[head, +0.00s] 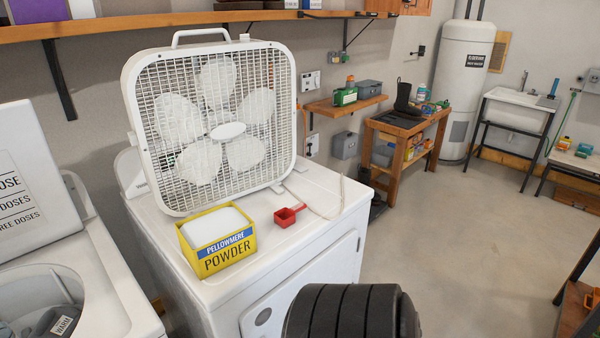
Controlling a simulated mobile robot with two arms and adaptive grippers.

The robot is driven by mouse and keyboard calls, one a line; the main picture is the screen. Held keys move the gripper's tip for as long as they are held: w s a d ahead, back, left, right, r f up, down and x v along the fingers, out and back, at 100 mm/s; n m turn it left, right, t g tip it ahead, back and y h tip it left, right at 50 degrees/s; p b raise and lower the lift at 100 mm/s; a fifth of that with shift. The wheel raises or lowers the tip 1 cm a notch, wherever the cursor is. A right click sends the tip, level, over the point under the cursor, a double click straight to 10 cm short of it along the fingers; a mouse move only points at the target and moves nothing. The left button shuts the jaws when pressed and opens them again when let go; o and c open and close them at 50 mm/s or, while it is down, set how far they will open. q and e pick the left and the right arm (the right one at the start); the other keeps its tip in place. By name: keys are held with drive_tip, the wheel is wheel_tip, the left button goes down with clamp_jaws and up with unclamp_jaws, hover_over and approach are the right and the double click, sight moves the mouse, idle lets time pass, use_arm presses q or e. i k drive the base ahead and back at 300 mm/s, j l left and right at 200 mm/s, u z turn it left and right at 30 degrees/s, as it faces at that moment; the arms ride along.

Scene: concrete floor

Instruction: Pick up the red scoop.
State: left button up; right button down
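The red scoop (287,216) lies on the white top of the dryer (319,187). It has a small square cup, with its short handle pointing to the upper right. It is to the right of the open yellow box of Pellowmere powder (217,240), with a gap between them. The scoop is in plain sight and nothing covers it. Neither of my grippers is in view, so nothing is seen touching the scoop.
A white box fan (216,126) stands on the dryer behind the powder box. A thin cord lies right of the scoop. An open washer (100,290) is at left. A wooden shelf (180,20) runs above. A bench (404,128) stands farther back; the floor at right is mostly clear.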

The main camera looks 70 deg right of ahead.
sight(285, 216)
drive_tip(key=z, duration=2.25)
